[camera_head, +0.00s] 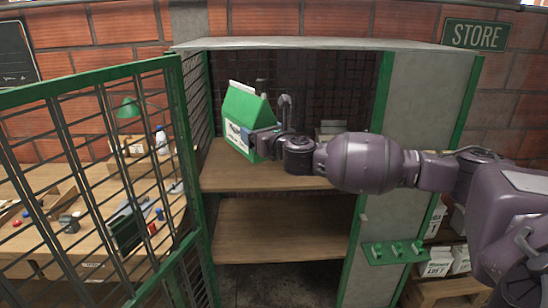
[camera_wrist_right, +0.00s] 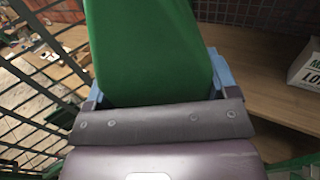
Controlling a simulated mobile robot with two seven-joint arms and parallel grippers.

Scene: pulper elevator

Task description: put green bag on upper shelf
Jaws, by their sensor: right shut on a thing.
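The green bag (camera_head: 246,112) has a white folded top and a white label, and it leans to one side. It is at the left part of the upper shelf (camera_head: 285,178) in the head view; I cannot tell whether its base touches the board. My right gripper (camera_head: 258,140) is shut on the bag from its right side. In the right wrist view the green bag (camera_wrist_right: 150,50) fills the space between the blue-grey fingers (camera_wrist_right: 155,95). The lower shelf (camera_head: 285,230) is bare. My left gripper is not in view.
A white labelled bag (camera_head: 332,130) stands further right on the upper shelf, partly behind my right arm. An open green mesh door (camera_head: 100,180) stands at the left. A grey panel with green hooks (camera_head: 393,252) borders the right side. Labelled bags (camera_head: 445,260) sit low at the right.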

